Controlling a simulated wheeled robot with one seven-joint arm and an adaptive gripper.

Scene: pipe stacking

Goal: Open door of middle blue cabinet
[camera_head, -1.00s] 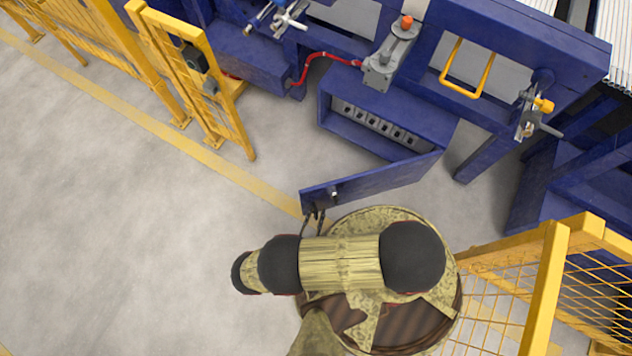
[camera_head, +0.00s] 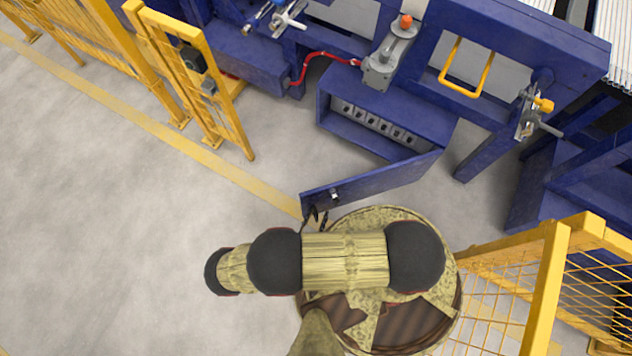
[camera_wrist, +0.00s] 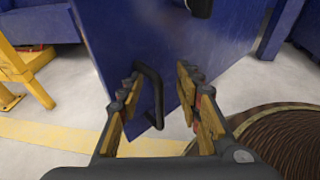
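The middle blue cabinet (camera_head: 337,128) stands under the blue machine frame, its front open and its inside showing. Its blue door (camera_head: 385,181) is swung far out from the right side of the opening, the free end toward my arm. My gripper (camera_head: 317,215) is at that free end. In the wrist view the door (camera_wrist: 205,65) fills the upper middle, with a black bar handle (camera_wrist: 156,92) on it. My gripper (camera_wrist: 160,82) is open there. The handle shows between the fingers, nearer the left one, and I cannot tell whether they touch. A small latch (camera_head: 334,196) sits on the door.
A yellow mesh gate (camera_head: 205,85) stands at the left, and a yellow fence (camera_head: 545,290) stands close at the lower right. A red hose (camera_head: 318,57) runs above the cabinet. The grey floor at left (camera_head: 110,220) is clear.

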